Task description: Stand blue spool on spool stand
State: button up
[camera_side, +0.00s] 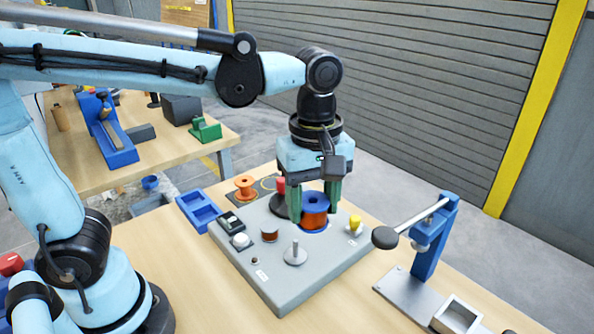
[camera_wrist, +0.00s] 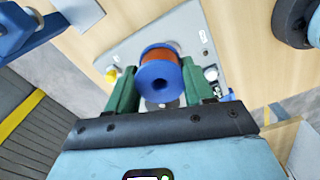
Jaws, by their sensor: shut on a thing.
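The blue spool (camera_side: 315,203) has blue flanges and copper-orange wire. It is upright between the green fingers of my gripper (camera_side: 314,210), which are shut on it. In the wrist view the spool (camera_wrist: 161,68) sits between the fingertips (camera_wrist: 158,80), its round blue flange with a dark centre hole facing the camera. Its lower flange is close to the grey board; I cannot tell whether it touches. A metal post on a round base (camera_side: 294,254), which looks like the spool stand, is bare on the board, nearer the side camera than the spool.
The grey board (camera_side: 255,270) also carries an orange spool (camera_side: 245,187), a small copper-coloured cylinder (camera_side: 269,232), a red knob (camera_side: 281,184), a yellow knob (camera_side: 355,222) and a white button (camera_side: 241,241). A blue tray (camera_side: 199,209) lies left. A blue bracket with a rod (camera_side: 435,240) stands right.

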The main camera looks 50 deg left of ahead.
jog(key=w+a+f+n, duration=0.2)
jog(key=w+a+n, duration=0.4)
jog(key=w+a, duration=0.25)
jog(key=n, duration=0.4)
send_over(273, 183)
jog(key=f, duration=0.8)
jog(key=shift+s+d+f, duration=0.1)
jog(key=shift+d+f, duration=0.1)
jog(key=shift+f, duration=0.05)
jog(key=shift+a+f, duration=0.15)
jog(key=shift+a, duration=0.05)
jog(key=shift+f, duration=2)
jog(key=shift+f, duration=0.15)
jog(key=o, duration=1)
